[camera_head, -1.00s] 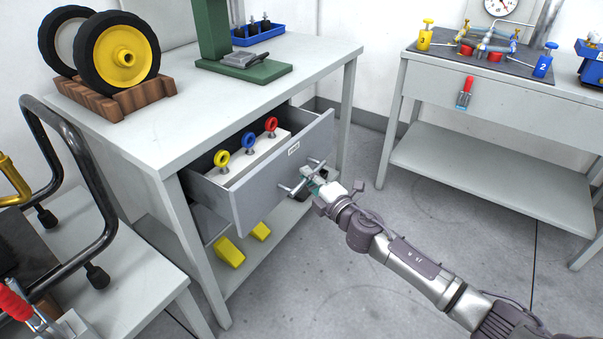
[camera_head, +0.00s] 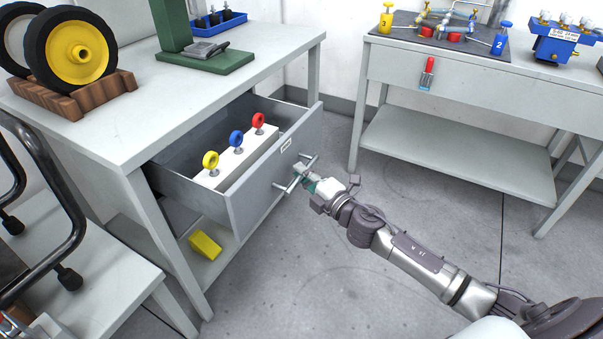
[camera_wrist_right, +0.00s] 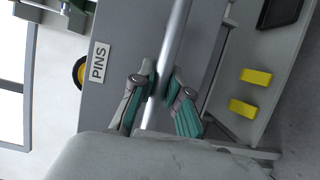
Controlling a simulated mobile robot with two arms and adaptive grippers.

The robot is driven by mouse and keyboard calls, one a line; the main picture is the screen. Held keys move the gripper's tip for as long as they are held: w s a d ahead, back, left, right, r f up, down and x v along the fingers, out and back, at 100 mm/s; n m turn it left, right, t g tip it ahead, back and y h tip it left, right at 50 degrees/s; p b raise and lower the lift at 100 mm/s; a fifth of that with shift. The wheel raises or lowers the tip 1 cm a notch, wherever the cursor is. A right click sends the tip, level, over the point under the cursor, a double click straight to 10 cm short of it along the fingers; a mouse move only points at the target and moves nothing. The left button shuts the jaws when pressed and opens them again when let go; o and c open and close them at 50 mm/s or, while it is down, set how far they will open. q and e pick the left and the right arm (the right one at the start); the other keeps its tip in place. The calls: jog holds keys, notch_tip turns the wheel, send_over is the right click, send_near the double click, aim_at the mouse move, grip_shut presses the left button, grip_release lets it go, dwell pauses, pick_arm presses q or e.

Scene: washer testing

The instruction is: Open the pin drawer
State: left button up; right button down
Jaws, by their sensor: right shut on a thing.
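The pin drawer (camera_head: 262,185) is grey and stands pulled out from under the workbench top. Inside it a white block (camera_head: 243,158) carries a yellow, a blue and a red ring-topped pin. My right gripper (camera_head: 303,175) is at the drawer's front, shut on the silver bar handle (camera_head: 283,187). In the right wrist view, the two teal-padded fingers of the right gripper (camera_wrist_right: 161,84) lie on either side of the handle (camera_wrist_right: 176,35), next to the drawer's PINS label (camera_wrist_right: 99,62). My left gripper is not in view.
The workbench (camera_head: 110,130) holds wheels on a wooden block (camera_head: 70,97), a green stand (camera_head: 205,62) and a blue tray (camera_head: 218,24). A second table (camera_head: 455,170) stands at the right. The floor between is clear.

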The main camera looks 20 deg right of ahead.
jog(key=c, duration=1.1)
grip_release()
jog(key=shift+c, duration=0.2)
jog(key=v, duration=0.7)
jog(key=shift+s, duration=0.2)
